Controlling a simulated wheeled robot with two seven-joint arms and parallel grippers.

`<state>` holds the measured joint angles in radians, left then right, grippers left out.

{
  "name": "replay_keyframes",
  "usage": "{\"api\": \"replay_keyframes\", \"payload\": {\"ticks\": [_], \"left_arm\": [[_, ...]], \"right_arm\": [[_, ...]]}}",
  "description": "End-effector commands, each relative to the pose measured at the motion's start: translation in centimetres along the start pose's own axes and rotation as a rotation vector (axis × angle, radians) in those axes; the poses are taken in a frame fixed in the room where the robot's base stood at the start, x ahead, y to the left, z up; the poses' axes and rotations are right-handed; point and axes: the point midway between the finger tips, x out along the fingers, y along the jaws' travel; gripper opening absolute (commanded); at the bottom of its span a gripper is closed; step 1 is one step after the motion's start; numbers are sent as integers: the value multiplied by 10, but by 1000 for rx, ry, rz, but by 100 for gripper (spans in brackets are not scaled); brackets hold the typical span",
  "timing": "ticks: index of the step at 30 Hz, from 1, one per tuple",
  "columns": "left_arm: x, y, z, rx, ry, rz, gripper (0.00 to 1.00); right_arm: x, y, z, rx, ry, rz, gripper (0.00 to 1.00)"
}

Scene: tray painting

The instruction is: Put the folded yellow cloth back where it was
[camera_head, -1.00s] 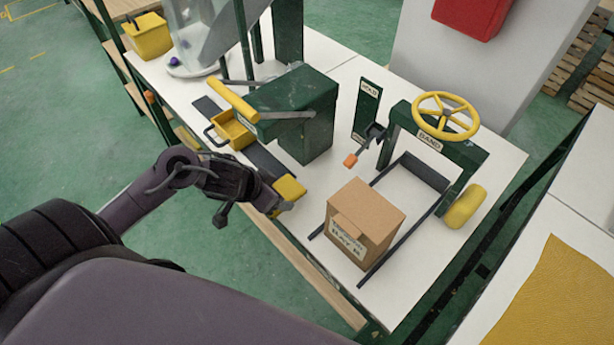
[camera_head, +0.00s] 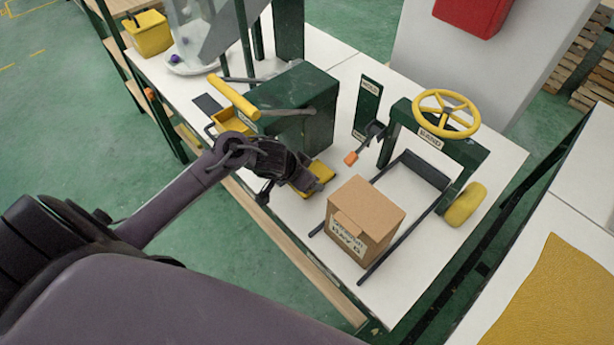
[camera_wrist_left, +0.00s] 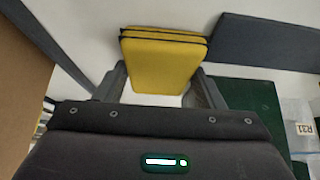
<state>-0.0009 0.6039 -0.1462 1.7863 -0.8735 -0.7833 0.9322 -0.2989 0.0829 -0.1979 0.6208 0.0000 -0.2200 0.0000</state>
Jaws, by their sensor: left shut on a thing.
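The folded yellow cloth (camera_head: 320,172) is between the fingers of my left gripper (camera_head: 318,184), low over the white bench beside the cardboard box. In the left wrist view the cloth (camera_wrist_left: 163,62) shows as a flat layered block, with the fingers of my left gripper (camera_wrist_left: 160,92) shut on its sides. I cannot tell whether the cloth touches the bench. My arm hides part of it in the head view. My right gripper is not in view.
The cardboard box (camera_head: 366,216) stands just right of the cloth, between dark rails. A green press (camera_head: 300,105) with a yellow handle stands behind. A green frame with a yellow handwheel (camera_head: 446,113) is at the right. A yellow sheet (camera_head: 555,295) lies on another table.

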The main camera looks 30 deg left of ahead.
Motion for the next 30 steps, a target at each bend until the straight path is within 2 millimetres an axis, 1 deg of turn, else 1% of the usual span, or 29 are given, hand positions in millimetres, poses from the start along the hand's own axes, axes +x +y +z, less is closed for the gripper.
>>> {"api": "replay_keyframes", "payload": {"ticks": [8,9,14,21,24,26,29,30], "left_arm": [[1,0,1,-1,1,0,45],[2,0,1,-2,1,0,64],[1,0,1,-1,1,0,85],[1,0,1,-1,1,0,85],[-2,0,-2,0,2,0,85],[-8,0,-1,0,1,0,85],[-24,0,-2,0,2,-1,85],[-33,0,-2,2,2,-1,85]], "right_arm": [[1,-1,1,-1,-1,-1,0],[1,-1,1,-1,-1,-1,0],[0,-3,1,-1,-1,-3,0],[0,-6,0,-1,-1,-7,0],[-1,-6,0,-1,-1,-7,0],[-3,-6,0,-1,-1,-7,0],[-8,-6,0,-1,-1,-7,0],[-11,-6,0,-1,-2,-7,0]]}}
